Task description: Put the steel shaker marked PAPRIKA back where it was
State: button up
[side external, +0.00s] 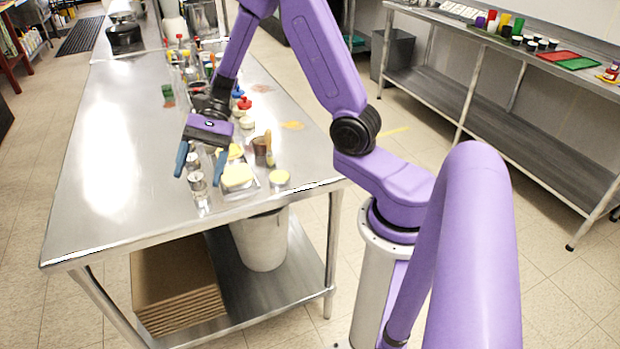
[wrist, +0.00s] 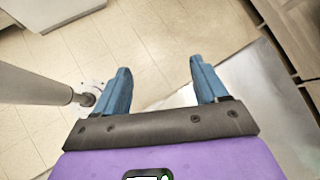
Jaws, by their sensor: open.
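My gripper (side external: 198,178) hangs over the near end of the steel table, its blue fingers apart with nothing visibly held between them. In the wrist view my gripper (wrist: 160,65) is also spread and empty. A small silver-topped shaker (side external: 196,181) stands on the table near the fingers in the side view. It looks near or behind the gap between them, and I cannot tell whether they touch. No marking is legible, so I cannot tell which item is the PAPRIKA shaker. The wrist view shows no shaker.
The steel table (side external: 110,195) is bare on its left side. A white bucket (side external: 258,240) and cardboard (side external: 175,280) sit on the lower shelf.

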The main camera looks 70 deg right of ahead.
jog(key=s+r+n+h, duration=0.2)
jog(key=s+n+h, duration=0.2)
jog(key=s+n, duration=0.8)
jog(key=s+r+n+t+h, duration=0.1)
jog(key=s+n+h, duration=0.4)
jog(key=s+n, duration=0.7)
jog(key=shift+s+a+r+n, duration=0.15)
jog(key=shift+r+n, duration=0.35)
jog(key=shift+r, duration=0.25)
